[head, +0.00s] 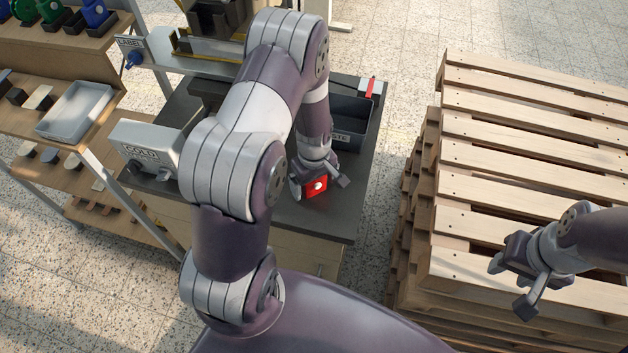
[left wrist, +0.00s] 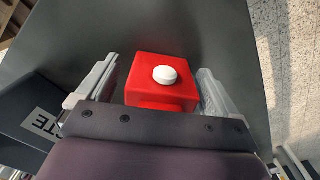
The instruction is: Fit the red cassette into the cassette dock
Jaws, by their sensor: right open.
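The red cassette (head: 317,187) is a small red block with a round white knob, on the dark worktop. It also shows in the left wrist view (left wrist: 150,92), between the two fingers. My left gripper (head: 320,183) is open around it, with a visible gap on the left finger's side; the wrist view shows its pale fingers (left wrist: 155,88). My right gripper (head: 513,285) is open and empty, in front of the pallets. I cannot make out the cassette dock for certain; my left arm hides part of the bench.
A dark bin (head: 350,121) with a label ending in "STE" stands behind the left gripper. A pale labelled box (head: 146,147) is at the bench's left. Stacked wooden pallets (head: 520,140) stand to the right. A shelf with a grey tray (head: 76,109) is at the left. The worktop's front right is clear.

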